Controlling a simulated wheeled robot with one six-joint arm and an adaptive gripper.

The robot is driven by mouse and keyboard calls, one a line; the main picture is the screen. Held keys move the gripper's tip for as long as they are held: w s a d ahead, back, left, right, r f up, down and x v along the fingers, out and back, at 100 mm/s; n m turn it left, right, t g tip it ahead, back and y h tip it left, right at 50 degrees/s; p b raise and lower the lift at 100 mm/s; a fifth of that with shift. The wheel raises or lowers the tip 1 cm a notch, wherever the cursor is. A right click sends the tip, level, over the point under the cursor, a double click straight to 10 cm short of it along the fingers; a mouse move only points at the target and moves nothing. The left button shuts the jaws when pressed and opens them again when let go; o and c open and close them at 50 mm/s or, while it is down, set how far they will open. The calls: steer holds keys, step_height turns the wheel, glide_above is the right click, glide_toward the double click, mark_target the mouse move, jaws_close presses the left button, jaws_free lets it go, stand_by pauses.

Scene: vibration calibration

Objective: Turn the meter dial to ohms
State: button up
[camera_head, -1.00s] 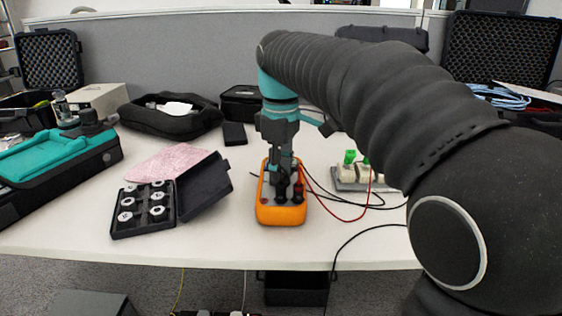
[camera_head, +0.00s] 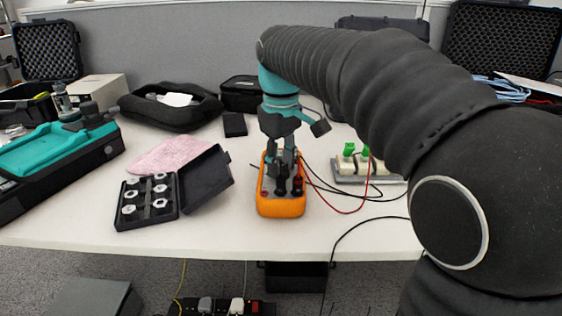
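The orange multimeter (camera_head: 281,208) lies on the white table near its front edge, with its face up. Red and black leads run from plugs at its near end to the right. My gripper (camera_head: 283,178) points straight down over the meter's middle, where the dial would be. The gripper and wrist cover the dial, so its setting cannot be read. The fingers are at or very close to the meter's face. Whether they touch or grip the dial cannot be told.
An open black case (camera_head: 147,222) with several metal weights stands left of the meter. A pink cloth (camera_head: 168,155) lies behind it. A terminal block (camera_head: 350,177) with green clips sits at right. Loose leads cross the table between. My arm covers the right side.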

mark_target(281, 166)
steer(key=o, duration=1.2)
steer(key=shift+c, duration=0.2)
step_height(281, 166, up, 12)
